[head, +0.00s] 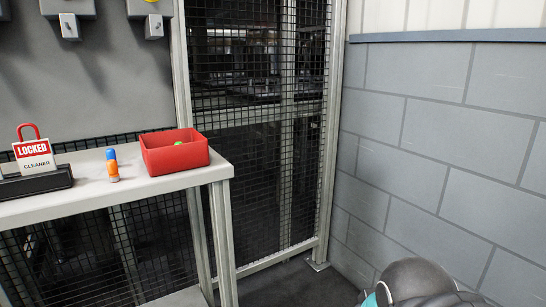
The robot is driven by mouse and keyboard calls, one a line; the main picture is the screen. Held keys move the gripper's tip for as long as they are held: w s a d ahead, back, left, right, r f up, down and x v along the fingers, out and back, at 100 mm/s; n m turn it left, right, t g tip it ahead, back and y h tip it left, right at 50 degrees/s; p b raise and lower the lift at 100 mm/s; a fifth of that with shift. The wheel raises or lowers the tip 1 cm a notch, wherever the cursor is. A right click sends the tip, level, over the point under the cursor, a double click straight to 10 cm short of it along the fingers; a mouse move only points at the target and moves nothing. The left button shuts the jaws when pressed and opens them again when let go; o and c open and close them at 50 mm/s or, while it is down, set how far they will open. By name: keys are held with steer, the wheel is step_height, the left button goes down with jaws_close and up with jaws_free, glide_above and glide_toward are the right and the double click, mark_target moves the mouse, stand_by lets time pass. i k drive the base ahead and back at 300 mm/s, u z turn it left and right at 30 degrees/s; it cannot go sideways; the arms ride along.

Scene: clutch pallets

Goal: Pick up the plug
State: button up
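A small upright object with a blue top and an orange lower part (112,165) stands on the light grey table (90,197), left of a red bin. It may be the plug, but I cannot tell for sure. A small green thing (178,143) shows inside the red bin (176,160), mostly hidden by the bin's wall. My gripper is not in view. Only a dark grey and teal part of my arm shows at the bottom right, well away from the table.
A red and white "LOCKED CLEANER" padlock sign (35,155) stands on a black base at the table's left. A mesh fence (255,150) rises behind the table. A grey block wall (440,150) closes the right side. Some tabletop is bare around the blue and orange object.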

mark_target(110, 152)
steer(key=u, duration=1.4)
